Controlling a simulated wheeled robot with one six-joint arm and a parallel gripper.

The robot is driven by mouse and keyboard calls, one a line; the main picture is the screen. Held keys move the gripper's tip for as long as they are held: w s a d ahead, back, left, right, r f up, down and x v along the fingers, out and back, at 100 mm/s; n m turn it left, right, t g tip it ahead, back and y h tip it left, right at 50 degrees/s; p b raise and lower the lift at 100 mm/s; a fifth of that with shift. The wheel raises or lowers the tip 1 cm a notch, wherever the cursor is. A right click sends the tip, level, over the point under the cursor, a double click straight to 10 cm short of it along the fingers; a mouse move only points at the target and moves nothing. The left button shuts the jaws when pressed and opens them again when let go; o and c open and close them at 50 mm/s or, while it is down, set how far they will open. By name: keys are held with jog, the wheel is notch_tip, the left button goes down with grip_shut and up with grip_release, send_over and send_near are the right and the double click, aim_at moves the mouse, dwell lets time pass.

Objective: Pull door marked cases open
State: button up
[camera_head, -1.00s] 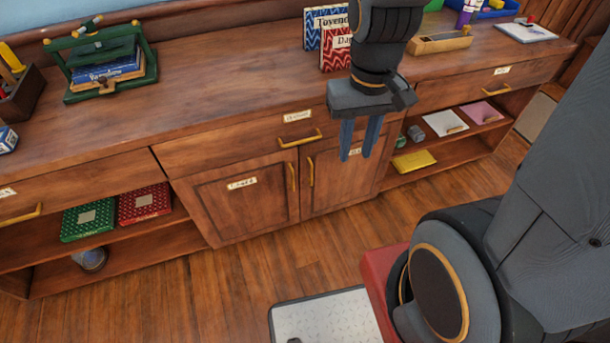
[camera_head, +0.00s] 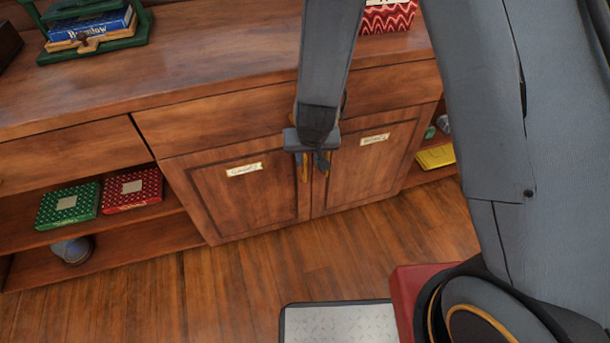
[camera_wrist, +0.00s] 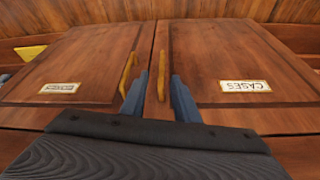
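The cases door (camera_head: 240,195) is the left cabinet door in the head view, with a white label (camera_head: 244,169). In the wrist view the cases door (camera_wrist: 235,60) is at the right, its CASES label (camera_wrist: 245,86) upside down. It looks shut. Its upright brass handle (camera_wrist: 161,75) lies between the two blue-grey fingers of my gripper (camera_wrist: 159,82). The fingers are apart, with gaps beside the handle; whether they reach around it is unclear. In the head view my gripper (camera_head: 311,160) is at the door handles and partly hides them.
The neighbouring door (camera_head: 365,165) looks shut; its handle (camera_wrist: 128,73) is just outside my other finger in the wrist view. A drawer (camera_head: 220,118) is above. Open shelves with a green box (camera_head: 68,205) and a red box (camera_head: 132,188) are at left. The floor (camera_head: 240,285) in front is mostly clear.

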aim_at(305, 168)
jog(key=b+x, duration=0.2)
jog(key=x, duration=0.7)
jog(key=shift+a+f, duration=0.15)
jog(key=shift+f, duration=0.15)
jog(key=shift+c, duration=0.3)
grip_shut()
